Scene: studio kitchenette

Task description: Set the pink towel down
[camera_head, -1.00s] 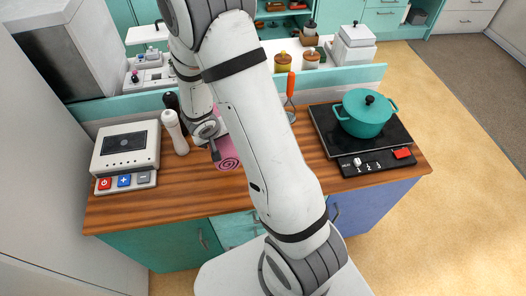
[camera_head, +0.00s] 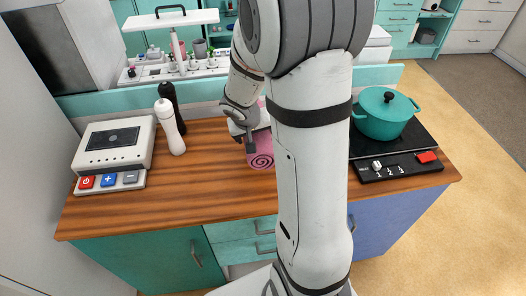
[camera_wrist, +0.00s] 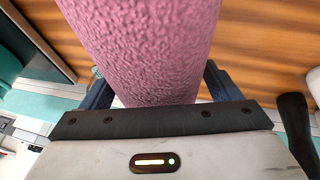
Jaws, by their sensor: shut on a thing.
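The pink towel (camera_head: 261,152) is rolled up, with its spiral end facing the front in the head view. It is over the wooden counter (camera_head: 205,185), partly hidden behind my arm. In the wrist view the towel (camera_wrist: 145,45) fills the top middle, between the two dark fingers. My gripper (camera_head: 250,147) is shut on the towel; it also shows in the wrist view (camera_wrist: 158,90). I cannot tell whether the towel touches the counter.
Left on the counter are a scale-like device (camera_head: 113,150), a white mill (camera_head: 170,128) and a black mill (camera_head: 167,92). At the right, a teal pot (camera_head: 385,112) stands on a black hob (camera_head: 405,143). The counter's front left part is clear.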

